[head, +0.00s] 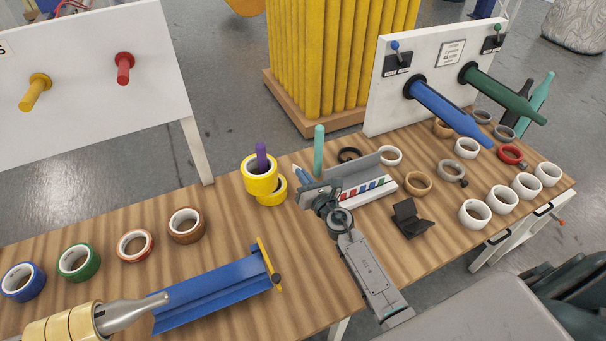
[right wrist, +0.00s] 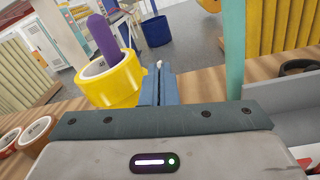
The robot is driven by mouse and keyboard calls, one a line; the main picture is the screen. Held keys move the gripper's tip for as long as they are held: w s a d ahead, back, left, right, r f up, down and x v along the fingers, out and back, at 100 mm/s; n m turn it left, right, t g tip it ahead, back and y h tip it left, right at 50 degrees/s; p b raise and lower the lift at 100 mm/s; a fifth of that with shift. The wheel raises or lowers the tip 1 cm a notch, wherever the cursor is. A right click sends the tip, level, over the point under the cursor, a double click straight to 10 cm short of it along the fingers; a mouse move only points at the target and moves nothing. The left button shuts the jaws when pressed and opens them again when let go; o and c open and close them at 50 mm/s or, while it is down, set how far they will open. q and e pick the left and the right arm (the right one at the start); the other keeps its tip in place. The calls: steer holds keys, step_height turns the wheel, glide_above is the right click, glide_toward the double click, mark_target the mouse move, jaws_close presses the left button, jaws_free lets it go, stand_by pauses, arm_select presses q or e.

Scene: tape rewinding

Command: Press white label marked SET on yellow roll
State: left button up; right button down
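A yellow roll (head: 257,183) stands on the table with a purple peg (head: 261,155) through it, and another yellow roll (head: 274,192) sits close beside it. In the right wrist view the yellow roll (right wrist: 112,84) is just left of my right gripper (right wrist: 158,72). The gripper's blue fingers are close together, with a small white bit, apparently the label, at their tips. Its SET marking cannot be read. In the head view my right gripper (head: 299,172) is right of the yellow rolls, apart from them. My left gripper is not in view.
A blue trough (head: 215,293) lies in front. Blue (head: 17,287), green (head: 68,270) and brown (head: 184,237) rolls stand left. A teal post (head: 319,145) and a white tray (head: 372,191) are close to the right gripper. White rolls (head: 473,221) stand farther right.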

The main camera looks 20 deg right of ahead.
mark_target(276, 170)
steer(key=shift+w+a, duration=0.25)
steer(key=shift+a, duration=0.4)
steer(key=shift+w+a, duration=0.2)
steer(key=shift+a, duration=0.4)
steer(key=shift+w+a, duration=0.25)
steer(key=shift+a, duration=0.4)
steer(key=shift+w+a, duration=0.2)
steer(key=shift+a, duration=0.35)
steer(key=shift+w+a, duration=0.2)
steer(key=shift+a, duration=0.3)
steer(key=c, duration=1.7)
jaws_free()
steer(key=s, duration=0.7)
steer(key=s+d, duration=0.1)
steer(key=s, duration=0.2)
steer(key=shift+s, duration=0.35)
